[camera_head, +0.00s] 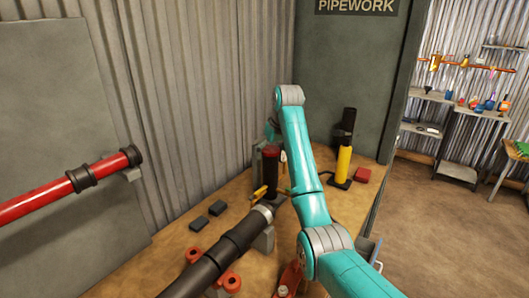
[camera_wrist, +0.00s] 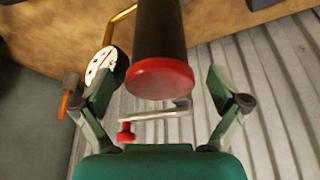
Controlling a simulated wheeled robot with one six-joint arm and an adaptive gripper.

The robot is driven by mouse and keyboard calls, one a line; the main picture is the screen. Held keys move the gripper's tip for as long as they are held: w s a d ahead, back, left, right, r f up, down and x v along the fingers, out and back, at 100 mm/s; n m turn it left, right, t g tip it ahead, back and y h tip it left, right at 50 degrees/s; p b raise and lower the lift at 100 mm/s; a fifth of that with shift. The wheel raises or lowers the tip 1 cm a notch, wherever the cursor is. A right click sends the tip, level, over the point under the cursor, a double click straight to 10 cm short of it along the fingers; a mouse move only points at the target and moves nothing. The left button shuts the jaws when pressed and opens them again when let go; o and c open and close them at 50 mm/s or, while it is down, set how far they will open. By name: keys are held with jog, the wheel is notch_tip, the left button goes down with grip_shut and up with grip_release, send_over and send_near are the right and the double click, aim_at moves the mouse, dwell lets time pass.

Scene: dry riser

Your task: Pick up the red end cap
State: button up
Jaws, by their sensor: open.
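The red end cap (camera_wrist: 160,78) sits on the end of a dark upright pipe (camera_wrist: 159,28) in the wrist view. In the head view the red cap (camera_head: 271,153) tops a short black riser on the bench. My gripper (camera_wrist: 162,68) is open, with one finger on either side of the cap in the wrist view. I see no finger touching it; the depth between them is hard to judge. In the head view my gripper is mostly hidden behind my arm, just above the cap.
A round gauge (camera_wrist: 106,64) and a red-knobbed lever (camera_wrist: 126,131) are close to the fingers. A long black pipe (camera_head: 225,252) lies along the bench. A yellow-and-black cylinder (camera_head: 343,160) stands at the right. A corrugated wall (camera_head: 225,90) is behind.

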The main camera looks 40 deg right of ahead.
jog(key=shift+w+d+f, duration=0.1)
jog(key=shift+f, duration=0.1)
jog(key=c, duration=1.4)
jog(key=shift+r, duration=0.15)
